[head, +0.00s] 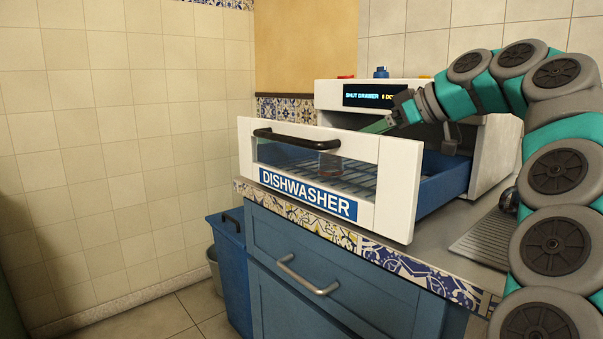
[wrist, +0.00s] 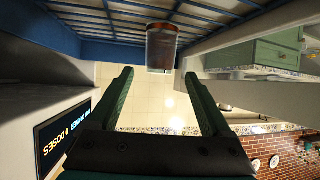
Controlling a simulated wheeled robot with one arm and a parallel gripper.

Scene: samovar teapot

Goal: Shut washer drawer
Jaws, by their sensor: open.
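The washer drawer has a white front (head: 397,185) with a dark handle (head: 297,137), a clear window and a blue DISHWASHER label. It stands pulled out from the white washer body (head: 490,150), and its blue side wall (head: 445,186) shows. A glass (head: 329,165) with reddish-brown contents stands on the drawer's rack; it also shows in the wrist view (wrist: 162,48). My gripper (head: 370,127) is open and empty, over the drawer behind the upper edge of its front. In the wrist view its green fingers (wrist: 163,85) are spread, with the glass beyond them. Contact with the drawer cannot be told.
The washer's display (head: 375,96) reads "SHUT DRAWER" and a dose count of 0. The drawer front overhangs the tiled counter edge (head: 400,262), above a blue cabinet (head: 330,285). A blue bin (head: 228,265) stands left of the cabinet. Floor at the left is clear.

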